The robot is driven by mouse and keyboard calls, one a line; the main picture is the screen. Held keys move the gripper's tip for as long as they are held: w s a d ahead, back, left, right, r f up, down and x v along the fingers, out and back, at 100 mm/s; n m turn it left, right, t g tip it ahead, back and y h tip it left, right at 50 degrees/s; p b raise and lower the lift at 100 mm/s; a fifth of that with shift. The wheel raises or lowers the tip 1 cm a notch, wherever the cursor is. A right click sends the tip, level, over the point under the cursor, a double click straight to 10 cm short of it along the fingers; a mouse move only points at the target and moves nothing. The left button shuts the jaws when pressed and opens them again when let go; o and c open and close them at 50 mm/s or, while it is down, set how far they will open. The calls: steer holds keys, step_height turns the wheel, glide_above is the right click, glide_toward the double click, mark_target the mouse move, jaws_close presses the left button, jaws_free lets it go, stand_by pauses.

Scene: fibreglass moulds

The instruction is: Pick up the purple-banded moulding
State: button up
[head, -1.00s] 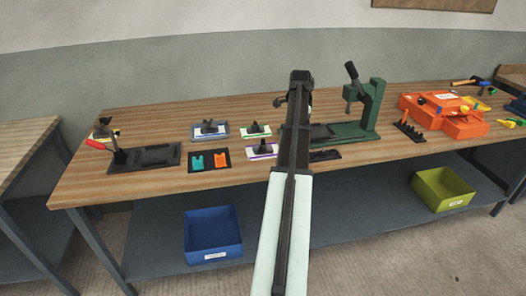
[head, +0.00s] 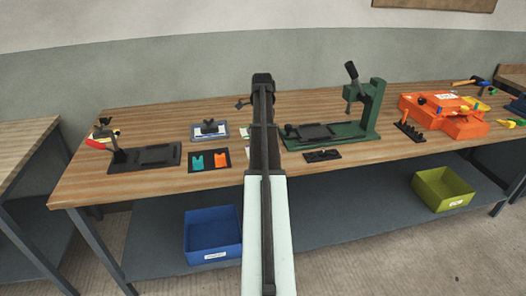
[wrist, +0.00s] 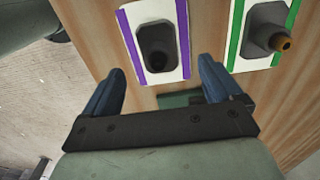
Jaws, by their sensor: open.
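The purple-banded moulding (wrist: 158,48) shows in the wrist view at top centre. It is a white plate with purple bands along two sides and a dark grey raised block. My gripper (wrist: 161,84) is open and empty, its two blue fingers spread apart. The moulding lies beyond the fingertips, roughly in line with the gap between them. I cannot tell the height between them. In the head view my arm hides nearly all of the moulding. The green-banded moulding (wrist: 264,35) lies to its right in the wrist view, with a brown-tipped knob.
In the head view, a grey tray (head: 196,136) holding another moulding and a dark tray (head: 209,168) with teal and orange pieces lie left of my arm. A green press (head: 370,115) stands right, with a small black rack (head: 322,155) in front. Bins stand on the lower shelf.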

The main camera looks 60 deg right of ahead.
steer(key=shift+s+f, duration=0.2)
steer(key=shift+f, duration=3.05)
steer(key=c, duration=1.3)
steer(key=shift+r, duration=0.15)
